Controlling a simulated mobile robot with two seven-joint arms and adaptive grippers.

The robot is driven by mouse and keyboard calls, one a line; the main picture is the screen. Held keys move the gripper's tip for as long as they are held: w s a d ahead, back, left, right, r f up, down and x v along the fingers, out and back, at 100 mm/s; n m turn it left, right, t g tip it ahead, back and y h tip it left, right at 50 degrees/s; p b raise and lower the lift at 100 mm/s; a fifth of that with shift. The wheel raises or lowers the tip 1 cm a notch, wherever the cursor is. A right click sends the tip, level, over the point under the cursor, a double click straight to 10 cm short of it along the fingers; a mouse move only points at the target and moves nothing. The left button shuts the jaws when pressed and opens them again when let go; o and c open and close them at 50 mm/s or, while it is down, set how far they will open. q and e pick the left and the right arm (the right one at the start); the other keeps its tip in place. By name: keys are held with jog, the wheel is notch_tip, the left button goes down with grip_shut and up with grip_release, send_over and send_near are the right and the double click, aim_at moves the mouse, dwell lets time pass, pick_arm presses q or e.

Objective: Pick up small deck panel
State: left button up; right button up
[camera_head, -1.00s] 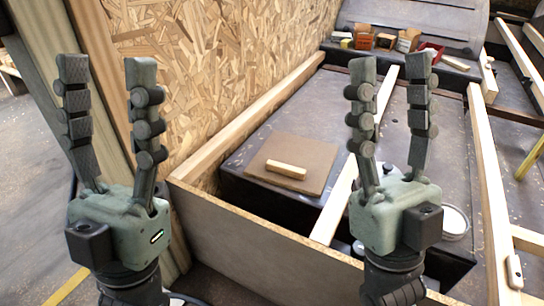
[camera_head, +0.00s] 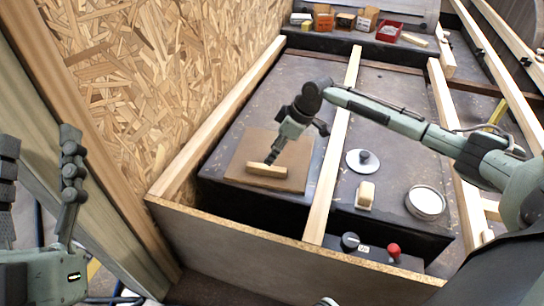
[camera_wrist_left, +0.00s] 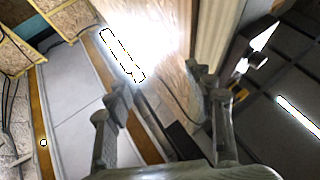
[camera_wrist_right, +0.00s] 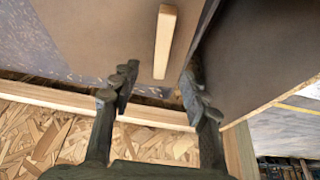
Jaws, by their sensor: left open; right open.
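The small deck panel (camera_head: 236,165) is a flat brown square lying on the dark deck, with a light wooden bar handle (camera_head: 266,170) on its top. My right gripper (camera_head: 271,154) is over the panel close to the handle. In the right wrist view the right gripper (camera_wrist_right: 158,82) is open, and the handle (camera_wrist_right: 165,40) shows ahead between its fingers, not visibly gripped. The brown panel (camera_wrist_right: 100,30) shows there too. My left gripper (camera_head: 40,150) is open and empty at the left edge, away from the panel.
A chipboard wall (camera_head: 170,70) stands on the left and a low board (camera_head: 250,250) in front. A light beam (camera_head: 335,150) runs beside the panel. A round lid (camera_head: 362,160), a pale block (camera_head: 365,195) and a round tin (camera_head: 426,202) lie right of it.

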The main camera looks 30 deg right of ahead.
aim_at(265, 166)
jog(key=x, duration=0.2)
jog(key=b+x, duration=0.1)
jog(key=x, duration=0.1)
jog(key=b+x, duration=0.1)
jog(key=x, duration=0.1)
jog(key=shift+s+f, duration=0.15)
jog(key=shift+f, duration=0.35)
jog(key=shift+a+f, duration=0.15)
jog(key=shift+f, duration=0.2)
grip_shut()
pick_arm(q)
jog(key=s+r+t, duration=0.1)
jog(key=s+a+r+t, duration=0.1)
jog(key=a+r+t, duration=0.1)
jog(key=shift+s+r+t+h, duration=0.2)
jog(key=shift+s+t+h, duration=0.1)
jog(key=shift+s+h, duration=0.1)
pick_arm(e)
jog(key=shift+r, duration=0.1)
